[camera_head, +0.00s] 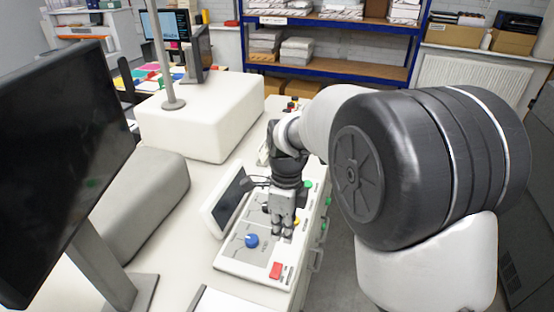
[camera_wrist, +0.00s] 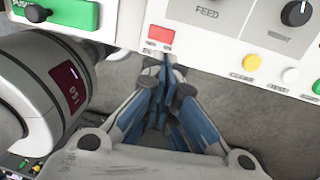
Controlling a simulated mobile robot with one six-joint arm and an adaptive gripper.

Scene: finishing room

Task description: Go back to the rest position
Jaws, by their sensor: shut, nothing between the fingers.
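My gripper (camera_head: 283,228) is over the white control panel (camera_head: 232,262) in the head view, with its fingers pointing down. In the wrist view my gripper (camera_wrist: 167,75) has its blue-and-grey fingers drawn together, with nothing between them. The tips show close to a red rectangular button (camera_wrist: 161,35) on the panel's edge; I cannot tell whether they touch it. In the head view a red button (camera_head: 275,270) lies nearer the panel's front, apart from the fingers. My arm reaches in from the right and hides part of the panel.
A blue knob (camera_head: 251,240) and small tilted screen (camera_head: 230,198) are beside my gripper. A large dark monitor (camera_head: 60,160) stands left. A white box-shaped housing (camera_head: 200,115) with a pole is behind. A blue shelf (camera_head: 330,68) stands at the back. Grey floor shows right of the panel.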

